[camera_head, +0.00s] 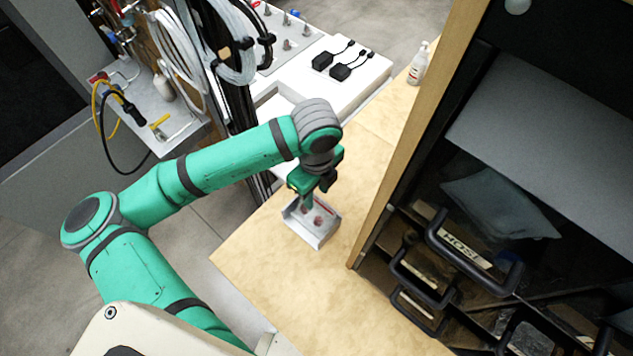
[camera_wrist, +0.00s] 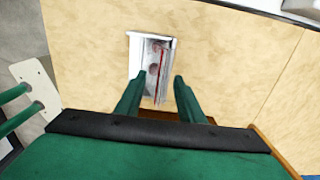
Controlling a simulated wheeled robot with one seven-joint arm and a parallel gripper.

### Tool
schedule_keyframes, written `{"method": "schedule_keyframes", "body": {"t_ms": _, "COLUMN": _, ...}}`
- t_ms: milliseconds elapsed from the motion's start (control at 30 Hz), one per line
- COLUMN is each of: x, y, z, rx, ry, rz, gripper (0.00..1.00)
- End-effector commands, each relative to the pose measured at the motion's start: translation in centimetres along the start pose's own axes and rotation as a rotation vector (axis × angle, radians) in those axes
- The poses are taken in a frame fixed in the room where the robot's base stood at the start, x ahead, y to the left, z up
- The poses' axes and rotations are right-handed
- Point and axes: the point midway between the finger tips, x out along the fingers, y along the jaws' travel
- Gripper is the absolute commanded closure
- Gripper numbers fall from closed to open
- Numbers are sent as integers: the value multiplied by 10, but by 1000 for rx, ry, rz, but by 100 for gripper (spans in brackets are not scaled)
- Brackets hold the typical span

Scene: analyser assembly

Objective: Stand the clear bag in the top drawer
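A clear bag with a red line along it (camera_wrist: 157,62) is in a small white tray (camera_head: 311,238) on the wooden worktop. The tray also shows in the wrist view (camera_wrist: 136,47). In the head view, reddish spots show in the tray, but the bag's outline is hard to make out. My gripper (camera_head: 312,193) is just above the tray, pointing down. An open drawer with a labelled black handle (camera_head: 462,250) is at the right.
A grey translucent sheet or bag (camera_head: 497,205) lies over the drawer. More black handles (camera_head: 420,310) stick out below. A wooden cabinet side panel (camera_head: 415,130) rises between worktop and drawers. A white bottle (camera_head: 419,62) stands at the back. The front worktop is clear.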

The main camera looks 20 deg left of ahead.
Motion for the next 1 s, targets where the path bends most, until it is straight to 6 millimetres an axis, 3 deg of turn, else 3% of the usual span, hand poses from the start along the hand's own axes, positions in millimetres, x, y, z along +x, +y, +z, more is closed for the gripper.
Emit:
{"method": "schedule_keyframes", "body": {"t_ms": 100, "x": 17, "y": 0, "z": 0, "rx": -2, "ry": 2, "rz": 1, "gripper": 65}}
{"method": "schedule_keyframes", "body": {"t_ms": 300, "x": 33, "y": 0, "z": 0, "rx": -1, "ry": 2, "rz": 0, "gripper": 65}}
{"method": "schedule_keyframes", "body": {"t_ms": 667, "x": 36, "y": 0, "z": 0, "rx": -1, "ry": 0, "rz": -1, "gripper": 65}}
{"method": "schedule_keyframes", "body": {"t_ms": 800, "x": 36, "y": 1, "z": 0, "rx": -1, "ry": 0, "rz": 1, "gripper": 97}}
{"method": "schedule_keyframes", "body": {"t_ms": 1000, "x": 36, "y": 3, "z": 0, "rx": -1, "ry": 0, "rz": 8, "gripper": 95}}
